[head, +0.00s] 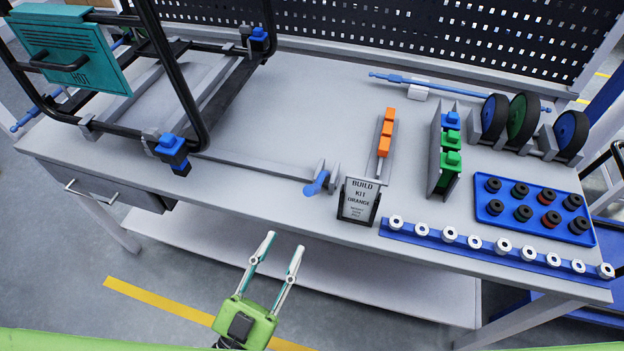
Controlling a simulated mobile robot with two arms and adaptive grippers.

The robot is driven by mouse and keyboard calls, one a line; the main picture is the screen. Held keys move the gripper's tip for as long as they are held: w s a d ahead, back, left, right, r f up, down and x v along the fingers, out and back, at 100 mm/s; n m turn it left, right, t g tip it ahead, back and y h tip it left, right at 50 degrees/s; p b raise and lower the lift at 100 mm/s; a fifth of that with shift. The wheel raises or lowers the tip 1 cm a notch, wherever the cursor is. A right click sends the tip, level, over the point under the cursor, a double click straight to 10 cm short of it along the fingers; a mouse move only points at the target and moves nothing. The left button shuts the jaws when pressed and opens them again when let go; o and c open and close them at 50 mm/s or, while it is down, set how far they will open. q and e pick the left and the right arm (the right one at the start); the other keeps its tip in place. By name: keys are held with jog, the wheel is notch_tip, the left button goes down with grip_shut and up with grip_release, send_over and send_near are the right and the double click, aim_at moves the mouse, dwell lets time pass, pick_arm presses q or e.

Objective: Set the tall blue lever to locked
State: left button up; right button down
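A blue lever (317,184) sits between grey upright plates near the front edge of the table, at the right end of a thin grey rail. Its handle slants down to the left toward the front edge. I cannot tell from its pose whether it is locked. My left gripper (283,242) is in front of the table edge, below the lever in the picture and apart from it. Its two fingers are spread, with nothing between them. My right gripper is not in view.
A black tubular frame (184,78) with a teal panel (72,40) stands at the left. Orange blocks (386,131), a blue tray (489,209) and a blue strip of white rollers (435,240) lie further right.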

aim_at(312, 189)
pick_arm(q)
jog(key=p+x, duration=0.3)
jog(key=x, duration=1)
jog(key=shift+w+f, duration=0.1)
jog(key=shift+w, duration=0.05)
grip_shut()
